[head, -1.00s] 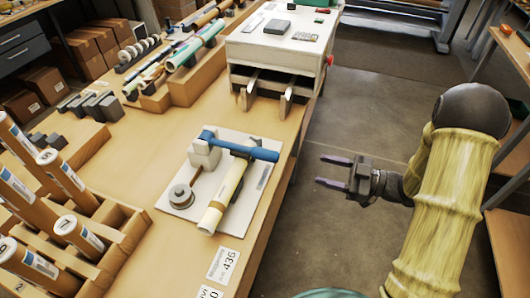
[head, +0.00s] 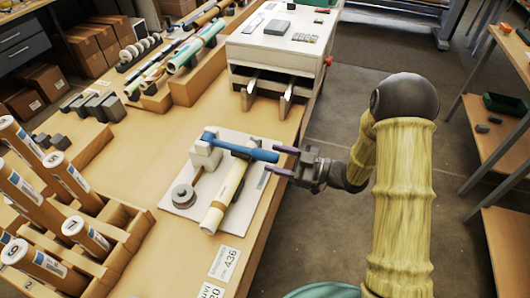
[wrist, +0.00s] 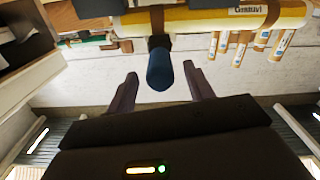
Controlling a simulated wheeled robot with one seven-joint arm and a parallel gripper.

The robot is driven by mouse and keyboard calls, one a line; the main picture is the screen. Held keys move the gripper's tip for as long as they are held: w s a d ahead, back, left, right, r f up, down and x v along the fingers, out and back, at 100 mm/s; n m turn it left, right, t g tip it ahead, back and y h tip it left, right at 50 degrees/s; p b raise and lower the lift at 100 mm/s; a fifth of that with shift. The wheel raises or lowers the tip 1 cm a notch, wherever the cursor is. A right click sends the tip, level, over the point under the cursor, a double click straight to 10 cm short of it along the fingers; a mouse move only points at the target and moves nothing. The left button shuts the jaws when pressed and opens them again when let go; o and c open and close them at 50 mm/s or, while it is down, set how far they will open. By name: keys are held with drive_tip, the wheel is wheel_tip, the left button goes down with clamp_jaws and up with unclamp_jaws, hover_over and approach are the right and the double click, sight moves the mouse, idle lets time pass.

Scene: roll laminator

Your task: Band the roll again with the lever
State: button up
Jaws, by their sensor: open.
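The blue lever (head: 243,147) stands out from a grey block (head: 205,152) on a white plate (head: 183,206) and crosses above the cream roll (head: 228,198). The roll lies on the plate, with a brown band visible on it in the wrist view (wrist: 271,16). My gripper (head: 281,160) is open just right of the lever's free end. In the wrist view the lever's blue end (wrist: 160,70) points toward me, between and slightly beyond the two fingertips, without visible contact.
A round grey spool (head: 183,195) sits on the plate's left part. The white laminator (head: 275,50) stands behind on the bench. Tubes in a wooden rack (head: 110,215) fill the left front. Floor right of the bench is clear.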

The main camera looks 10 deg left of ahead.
sight(265, 156)
drive_tip(key=a, duration=0.4)
drive_tip(key=shift+w+p, duration=0.15)
drive_tip(key=shift+p, duration=0.15)
clamp_jaws()
